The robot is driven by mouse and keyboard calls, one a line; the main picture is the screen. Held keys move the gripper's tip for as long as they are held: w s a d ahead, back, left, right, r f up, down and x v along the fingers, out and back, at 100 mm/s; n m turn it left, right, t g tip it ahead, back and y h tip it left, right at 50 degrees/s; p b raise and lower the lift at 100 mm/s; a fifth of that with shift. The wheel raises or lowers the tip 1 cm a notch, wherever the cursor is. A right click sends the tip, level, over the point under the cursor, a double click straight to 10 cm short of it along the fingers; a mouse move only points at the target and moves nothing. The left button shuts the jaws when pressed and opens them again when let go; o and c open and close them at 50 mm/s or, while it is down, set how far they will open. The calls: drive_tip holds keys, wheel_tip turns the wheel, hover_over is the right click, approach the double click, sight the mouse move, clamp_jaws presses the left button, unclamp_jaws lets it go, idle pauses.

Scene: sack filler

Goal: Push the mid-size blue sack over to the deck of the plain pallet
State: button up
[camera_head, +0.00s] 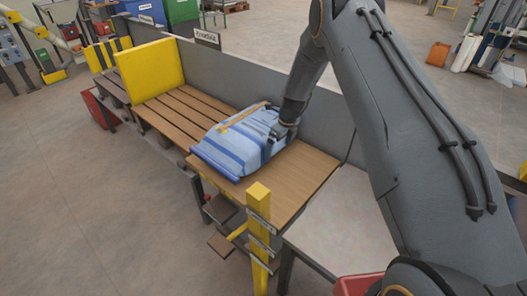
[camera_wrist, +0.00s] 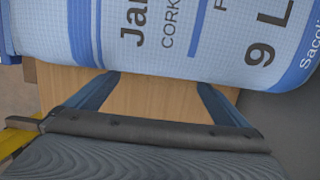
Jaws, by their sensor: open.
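A blue sack (camera_head: 238,143) with light and dark blue bands lies flat on a smooth wooden board (camera_head: 305,176), its far left part reaching the slatted deck (camera_head: 182,106). A tan strip lies along its top. It is the only sack I see. The slatted wooden deck continues left to a yellow panel; no label shows whether it is the plain pallet. My gripper (camera_head: 283,130) is at the sack's right side. In the wrist view, the printed sack (camera_wrist: 185,30) lies just ahead of my open fingers (camera_wrist: 158,90), with bare board between them. Contact is unclear.
The upright yellow panel (camera_head: 150,70) stands across the slats' far end, with more slats beyond. A grey wall (camera_head: 250,83) runs along the back side. A yellow post (camera_head: 258,225) stands at the front. A pale table (camera_head: 345,222) adjoins the board on the right.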

drive_tip(key=w+a+b, duration=0.3)
drive_tip(key=shift+w+a+f, duration=0.1)
drive_tip(key=shift+w+a, duration=0.25)
drive_tip(key=shift+w+a+b, duration=0.2)
drive_tip(key=shift+b, duration=0.2)
drive_tip(key=shift+w+a, duration=0.1)
drive_tip(key=w+a+b, duration=0.5)
drive_tip(key=b, duration=0.1)
drive_tip(key=shift+w+b, duration=0.1)
drive_tip(key=shift+b, duration=0.3)
drive_tip(key=w+a+b, duration=0.4)
drive_tip(key=b, duration=0.2)
drive_tip(key=shift+w+a+b, duration=0.25)
drive_tip(key=shift+a+b, duration=0.1)
